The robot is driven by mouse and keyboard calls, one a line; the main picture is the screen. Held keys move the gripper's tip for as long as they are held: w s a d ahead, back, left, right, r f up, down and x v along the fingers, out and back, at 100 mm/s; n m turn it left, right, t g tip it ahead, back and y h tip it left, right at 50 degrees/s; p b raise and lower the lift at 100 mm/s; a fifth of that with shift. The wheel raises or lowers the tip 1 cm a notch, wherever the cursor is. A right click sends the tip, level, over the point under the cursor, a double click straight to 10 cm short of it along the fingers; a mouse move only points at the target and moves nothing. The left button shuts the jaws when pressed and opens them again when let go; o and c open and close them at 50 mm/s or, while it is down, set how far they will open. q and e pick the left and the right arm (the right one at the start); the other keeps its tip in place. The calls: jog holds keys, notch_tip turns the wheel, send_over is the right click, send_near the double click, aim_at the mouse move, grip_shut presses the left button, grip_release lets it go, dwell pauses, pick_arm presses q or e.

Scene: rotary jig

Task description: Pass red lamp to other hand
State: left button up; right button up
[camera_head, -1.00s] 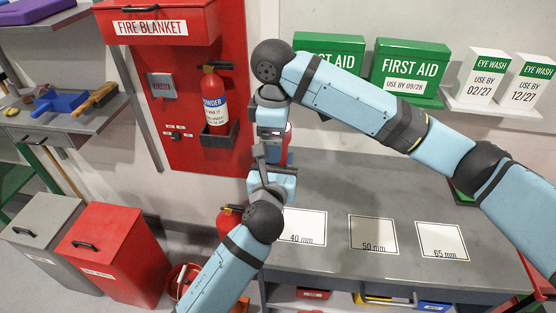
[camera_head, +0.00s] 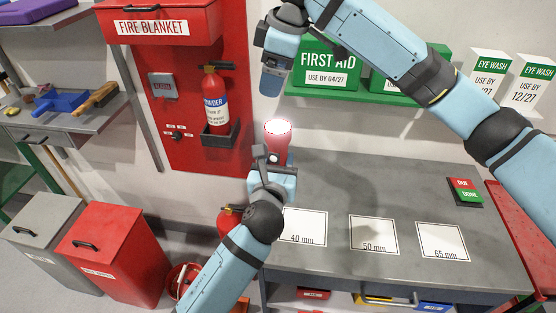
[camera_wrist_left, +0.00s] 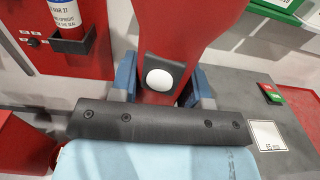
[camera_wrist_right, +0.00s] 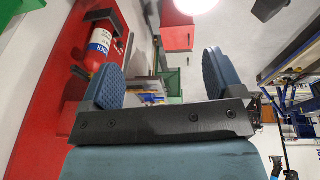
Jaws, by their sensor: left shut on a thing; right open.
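The red lamp (camera_head: 276,138) stands roughly upright in my left gripper (camera_head: 270,160), its round head lit white at the top. In the left wrist view the lamp (camera_wrist_left: 185,35) runs up between the blue finger pads of my left gripper (camera_wrist_left: 157,82), with a white round button on a dark plate. My right gripper (camera_head: 270,85) is above the lamp and apart from it. In the right wrist view my right gripper (camera_wrist_right: 160,70) has its pads wide apart with nothing between them, and the bright lamp head (camera_wrist_right: 195,4) shows at the top edge.
A red wall panel with a fire extinguisher (camera_head: 214,100) is left of the lamp. A green first aid box (camera_head: 327,62) is on a shelf behind. The grey bench (camera_head: 350,185) has marked squares and a due/done sign (camera_head: 465,191); its top is mostly clear.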

jog(key=w+d+m+t+y, duration=0.1)
jog(key=w+d+t+y, duration=0.5)
jog(key=w, duration=0.5)
jog(key=s+d+f+m+t, duration=0.1)
jog(key=s+f+m, duration=0.15)
jog(key=f, duration=0.75)
jog(key=s+d+f+m+t, duration=0.1)
jog(key=s+f, duration=0.2)
jog(key=f, duration=0.7)
jog(key=s+d+f+m+t+h, duration=0.15)
jog(key=s+f+m, duration=0.35)
jog(key=s+f, duration=1.05)
jog(key=s+d+f+m+h, duration=0.1)
jog(key=s+d+f+h, duration=0.1)
jog(key=s+f, duration=0.4)
jog(key=s+d+f+m+h, duration=0.1)
jog(key=s+d+f, duration=0.3)
jog(key=s, duration=1)
notch_tip(320, 180, down, 2)
jog(key=shift+f+m+h, duration=0.25)
jog(key=shift+m+h, duration=0.1)
jog(key=shift+m, duration=0.1)
jog(key=shift+d, duration=0.1)
